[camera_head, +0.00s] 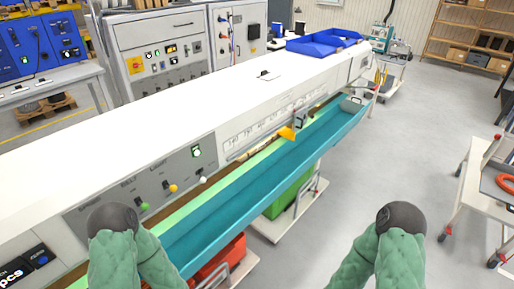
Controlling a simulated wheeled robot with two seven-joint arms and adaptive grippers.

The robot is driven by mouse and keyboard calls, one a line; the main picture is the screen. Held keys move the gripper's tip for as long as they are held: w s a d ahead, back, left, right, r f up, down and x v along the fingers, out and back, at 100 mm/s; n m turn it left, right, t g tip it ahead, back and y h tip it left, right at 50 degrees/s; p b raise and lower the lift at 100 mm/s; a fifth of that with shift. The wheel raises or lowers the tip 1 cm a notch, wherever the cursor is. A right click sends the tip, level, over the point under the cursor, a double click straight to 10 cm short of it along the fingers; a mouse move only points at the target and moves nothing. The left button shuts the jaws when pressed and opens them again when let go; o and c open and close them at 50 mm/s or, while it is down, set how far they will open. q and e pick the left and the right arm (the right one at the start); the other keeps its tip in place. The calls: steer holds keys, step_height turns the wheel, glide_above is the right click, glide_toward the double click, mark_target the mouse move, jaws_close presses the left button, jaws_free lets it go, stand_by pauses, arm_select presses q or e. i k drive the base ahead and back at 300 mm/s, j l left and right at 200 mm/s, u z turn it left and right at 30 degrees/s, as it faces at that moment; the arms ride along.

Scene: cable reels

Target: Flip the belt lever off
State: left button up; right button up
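A grey control panel (155,185) on the front of the long white machine carries several small levers. One has a green knob (144,206), one a yellow knob (173,188) and one a white knob (203,179). A green-lit switch (196,152) sits above the white knob. My two green-sleeved arms show at the bottom, each with a dark rounded joint. The left one overlaps the panel's lower left part. No gripper fingers show on either arm.
A teal trough (250,175) runs along the machine's front, with an orange piece (287,133) above it. A green bin (290,195) and a red bin (220,262) stand below. A cart (490,180) stands at right. Grey floor between is clear.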

mark_target(146, 207)
steer(key=u, duration=1.1)
